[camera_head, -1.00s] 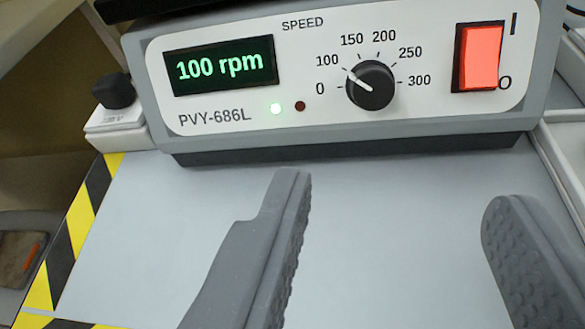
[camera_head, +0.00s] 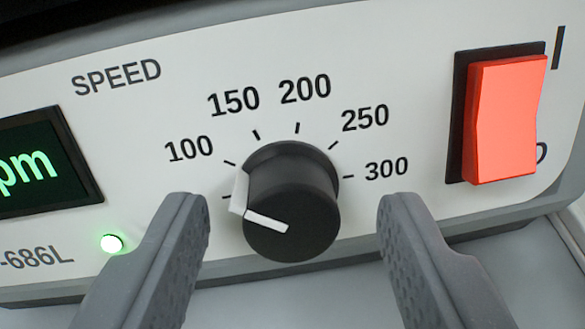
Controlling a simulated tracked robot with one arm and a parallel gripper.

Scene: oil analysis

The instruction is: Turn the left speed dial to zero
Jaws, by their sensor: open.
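The black speed dial (camera_head: 291,205) is in the middle of the head camera view, on a pale panel labelled SPEED. Its white pointer line faces left and slightly up, with its base near the 100 tick. My gripper (camera_head: 292,207) is open, with one grey finger left of the dial and the other right of it. A gap shows on both sides, wider on the right. The left finger hides the 0 label. The digital display (camera_head: 45,165) is cut off at the left edge; only green "pm" shows.
A red rocker switch (camera_head: 502,120) stands on the panel, above and right of the right finger. A lit green lamp (camera_head: 111,243) is just left of the left finger. The panel between the dial and the switch is otherwise flat.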

